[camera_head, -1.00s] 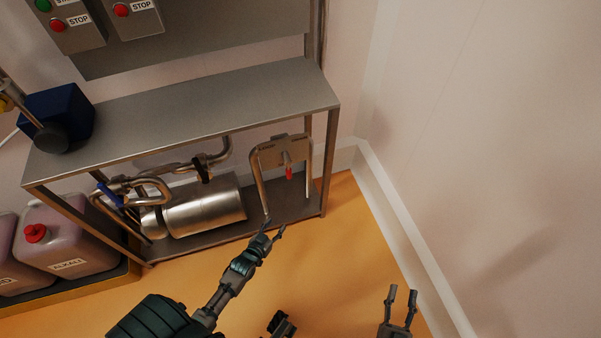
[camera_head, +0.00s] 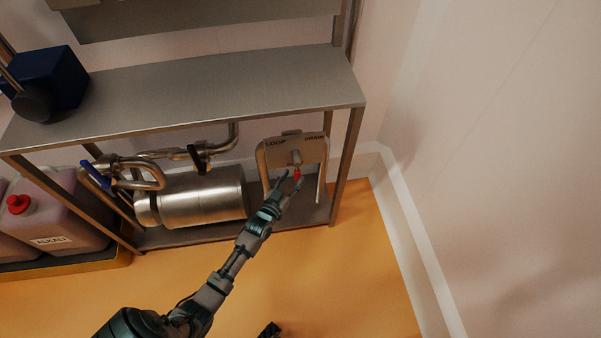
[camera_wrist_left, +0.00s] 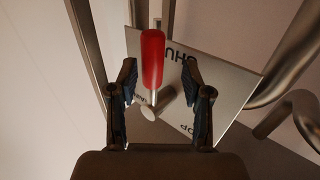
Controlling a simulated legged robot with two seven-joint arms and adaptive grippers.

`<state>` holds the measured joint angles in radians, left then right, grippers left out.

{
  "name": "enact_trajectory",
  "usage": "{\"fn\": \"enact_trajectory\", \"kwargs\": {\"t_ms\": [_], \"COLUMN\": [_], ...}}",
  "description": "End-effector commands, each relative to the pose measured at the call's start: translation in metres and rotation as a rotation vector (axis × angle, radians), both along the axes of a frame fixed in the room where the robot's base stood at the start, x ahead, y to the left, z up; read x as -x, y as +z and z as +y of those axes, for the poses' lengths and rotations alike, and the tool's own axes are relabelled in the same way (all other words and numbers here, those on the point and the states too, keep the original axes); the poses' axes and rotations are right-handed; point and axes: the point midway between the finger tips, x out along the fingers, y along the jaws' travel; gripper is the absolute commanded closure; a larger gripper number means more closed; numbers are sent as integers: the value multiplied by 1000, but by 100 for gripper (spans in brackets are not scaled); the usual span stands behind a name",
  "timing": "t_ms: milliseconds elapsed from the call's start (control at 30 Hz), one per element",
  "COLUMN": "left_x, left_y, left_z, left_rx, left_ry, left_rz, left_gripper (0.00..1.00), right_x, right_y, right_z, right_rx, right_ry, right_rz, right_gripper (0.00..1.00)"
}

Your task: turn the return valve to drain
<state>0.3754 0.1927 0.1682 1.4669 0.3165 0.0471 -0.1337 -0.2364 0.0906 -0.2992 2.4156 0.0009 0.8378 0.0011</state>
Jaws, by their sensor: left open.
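The return valve is mounted on a metal plate (camera_head: 279,151) marked LOOP on the left and DRAIN on the right, on a pipe frame under the shelf. Its red handle (camera_head: 297,174) hangs down from the grey hub. My left gripper (camera_head: 288,180) is open at the handle. In the left wrist view the red handle (camera_wrist_left: 152,60) shows between the two open fingers (camera_wrist_left: 162,90), with a gap on both sides. The plate (camera_wrist_left: 205,85) lies behind it, its lettering partly hidden.
A steel shelf (camera_head: 190,90) spans above the valve, with its leg (camera_head: 345,170) close to the right. A steel cylinder (camera_head: 202,196) and pipes with a blue handle (camera_head: 95,175) lie left. Orange floor (camera_head: 350,270) is clear in front.

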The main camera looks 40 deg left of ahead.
Motion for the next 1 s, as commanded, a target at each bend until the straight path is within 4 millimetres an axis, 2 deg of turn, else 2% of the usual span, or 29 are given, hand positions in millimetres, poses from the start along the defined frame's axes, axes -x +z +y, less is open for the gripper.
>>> {"fn": "enact_trajectory", "kwargs": {"t_ms": [33, 200, 533, 567, 700, 767, 1000], "left_x": [-8, -25, -30, -29, -29, -29, -29], "left_y": [-4, -1, 0, 0, 0, 1, 2], "left_z": [0, 3, 7, 7, 6, 6, 5], "left_rx": [-1, -1, 5, 5, 4, 3, 3], "left_ry": [0, 0, 0, 0, 0, 0, -1], "left_rz": [2, 0, -1, -1, -1, -2, -4], "left_gripper": [51, 51, 51, 53, 88, 100, 100], "right_x": [-3, -9, -13, -13, -13, -13, -13], "right_y": [-6, -7, -6, -6, -6, -6, -6], "right_z": [-2, -2, 2, 2, 2, 2, 2], "right_rx": [-1, 1, 5, 5, 3, 2, 2], "right_ry": [-1, -2, -1, -1, -1, -1, -2], "right_rz": [3, -1, -4, -4, -3, -4, -3], "right_gripper": [60, 60, 60, 60, 60, 60, 60]}}
